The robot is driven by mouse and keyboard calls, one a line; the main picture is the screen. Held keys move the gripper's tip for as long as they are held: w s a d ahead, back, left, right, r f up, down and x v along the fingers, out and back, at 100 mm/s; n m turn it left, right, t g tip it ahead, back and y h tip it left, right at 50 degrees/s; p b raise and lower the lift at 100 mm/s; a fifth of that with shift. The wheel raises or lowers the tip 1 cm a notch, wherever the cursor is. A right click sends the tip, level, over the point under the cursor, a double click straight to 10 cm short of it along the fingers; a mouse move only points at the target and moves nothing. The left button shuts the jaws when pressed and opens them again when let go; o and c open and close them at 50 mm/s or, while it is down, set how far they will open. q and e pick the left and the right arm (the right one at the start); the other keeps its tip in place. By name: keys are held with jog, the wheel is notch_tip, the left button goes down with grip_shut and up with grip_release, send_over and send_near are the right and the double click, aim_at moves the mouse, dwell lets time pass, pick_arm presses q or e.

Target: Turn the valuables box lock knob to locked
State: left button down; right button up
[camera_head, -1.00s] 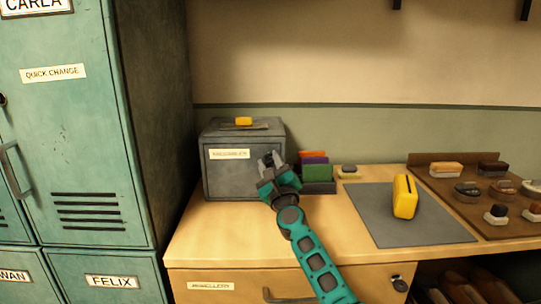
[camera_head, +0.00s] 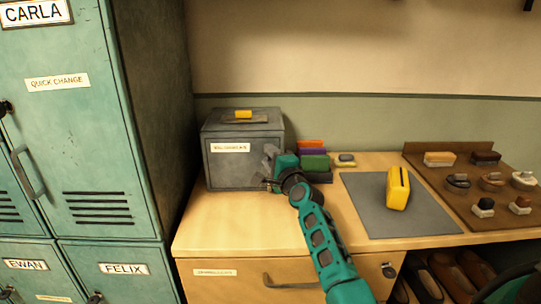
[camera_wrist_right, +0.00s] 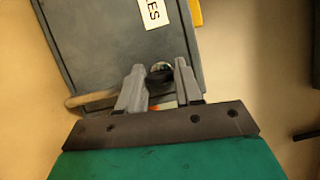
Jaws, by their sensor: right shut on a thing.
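The grey valuables box (camera_head: 228,170) stands at the back left of the wooden counter. It has a white label on its front, whose end also shows in the right wrist view (camera_wrist_right: 152,12). My right gripper (camera_head: 268,168) is at the lower right of the box front. In the right wrist view my gripper's fingers (camera_wrist_right: 159,82) are shut on a small round dark knob (camera_wrist_right: 160,70). The fingers partly cover the knob, and I cannot tell which way it points. My left gripper is not in view.
Colored card-like items (camera_head: 313,160) stand just right of the gripper. A grey mat (camera_head: 365,205) holds a yellow object (camera_head: 398,188). A brown tray (camera_head: 425,165) with brushes and tins lies at the right. Teal lockers (camera_head: 100,140) rise at the left.

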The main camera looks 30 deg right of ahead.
jog(key=shift+n, duration=0.6)
jog(key=o, duration=1)
jog(key=shift+o, duration=0.2)
jog(key=s+a, duration=0.2)
jog(key=s, duration=1)
jog(key=shift+s, duration=0.4)
